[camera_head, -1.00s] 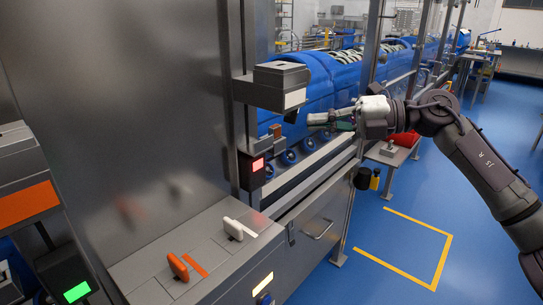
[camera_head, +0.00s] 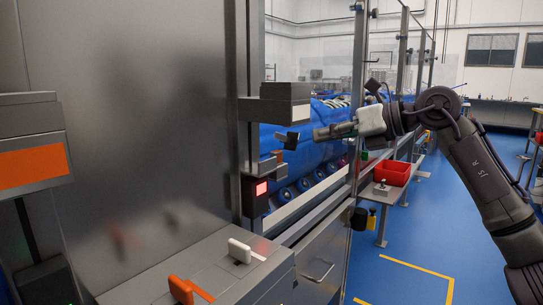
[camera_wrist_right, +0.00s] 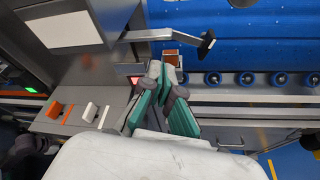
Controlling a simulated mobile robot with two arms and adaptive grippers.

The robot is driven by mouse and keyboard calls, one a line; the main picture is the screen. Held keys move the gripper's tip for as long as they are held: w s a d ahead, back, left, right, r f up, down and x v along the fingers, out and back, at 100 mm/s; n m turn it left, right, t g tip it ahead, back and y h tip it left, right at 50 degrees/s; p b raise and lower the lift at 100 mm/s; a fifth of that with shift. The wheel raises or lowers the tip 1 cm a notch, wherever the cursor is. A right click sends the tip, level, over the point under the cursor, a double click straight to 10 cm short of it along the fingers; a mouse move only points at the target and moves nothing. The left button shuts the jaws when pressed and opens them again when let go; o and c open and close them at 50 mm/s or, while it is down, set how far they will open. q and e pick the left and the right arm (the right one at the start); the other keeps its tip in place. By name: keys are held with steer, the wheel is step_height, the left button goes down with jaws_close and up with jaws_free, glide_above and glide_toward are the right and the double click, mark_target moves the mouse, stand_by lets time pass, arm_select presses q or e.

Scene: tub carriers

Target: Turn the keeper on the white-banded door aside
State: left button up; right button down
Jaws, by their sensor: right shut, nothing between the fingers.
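The grey housing with a white band (camera_head: 301,114) stands on a post in the middle of the head view; its white panel also shows at upper left in the wrist view (camera_wrist_right: 63,29). A grey bar ending in a black pad (camera_head: 291,141), seemingly the keeper, sticks out below it; the wrist view shows the bar (camera_wrist_right: 150,34) pointing right. My right gripper (camera_head: 318,134) is shut and empty, just right of the black pad in the head view. In the wrist view its teal-sided fingers (camera_wrist_right: 163,76) come together below the bar, apart from it in the picture. My left gripper is not in view.
An orange-banded housing (camera_head: 32,161) stands at far left. White (camera_head: 239,250) and orange (camera_head: 180,289) handles sit on the grey counter. A red-lit box (camera_head: 261,189) is on the post. Blue tubs (camera_head: 318,155) lie behind; a red bin (camera_head: 391,173) stands right. The floor is clear.

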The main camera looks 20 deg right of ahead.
mark_target(282, 138)
arm_select(q)
steer(key=shift+a+b, duration=0.3)
arm_select(e)
steer(key=x, duration=1)
steer(key=shift+w, duration=0.35)
arm_select(q)
steer(key=shift+w+r, duration=0.1)
arm_select(e)
steer(key=shift+r, duration=0.1)
